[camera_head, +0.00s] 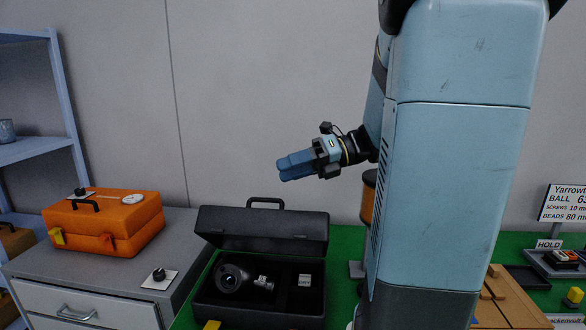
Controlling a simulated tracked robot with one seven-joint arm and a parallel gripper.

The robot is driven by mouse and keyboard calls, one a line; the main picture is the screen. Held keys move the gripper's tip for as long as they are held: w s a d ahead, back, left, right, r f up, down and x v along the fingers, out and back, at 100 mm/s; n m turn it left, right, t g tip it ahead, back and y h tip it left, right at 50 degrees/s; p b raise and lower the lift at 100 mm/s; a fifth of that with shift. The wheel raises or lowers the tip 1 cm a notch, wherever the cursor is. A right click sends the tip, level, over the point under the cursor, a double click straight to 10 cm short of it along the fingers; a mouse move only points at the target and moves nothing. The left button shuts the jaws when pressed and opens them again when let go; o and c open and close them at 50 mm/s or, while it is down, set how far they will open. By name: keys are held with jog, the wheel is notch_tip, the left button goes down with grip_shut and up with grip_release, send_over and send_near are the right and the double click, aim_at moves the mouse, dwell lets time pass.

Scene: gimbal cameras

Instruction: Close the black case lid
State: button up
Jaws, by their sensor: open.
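The black case (238,313) stands on the green table surface with its lid (264,228) open, raised at the back and leaning a little backward. A handle sits on the lid's top edge. A round dark camera (233,277) and a small grey block (304,281) lie in the dark lining inside. My gripper (283,171) is in the air above and slightly right of the lid, pointing left. Its blue fingers are open and empty, and it is apart from the case.
An orange case (107,226) stands on a grey drawer cabinet (190,231) at left, near a white card with a black knob (159,278). A blue shelf (67,90) is at far left. Signs and trays (553,263) are at right. Air above the lid is clear.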

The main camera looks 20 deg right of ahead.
jog(key=shift+s+r, duration=0.15)
jog(key=shift+s, duration=0.25)
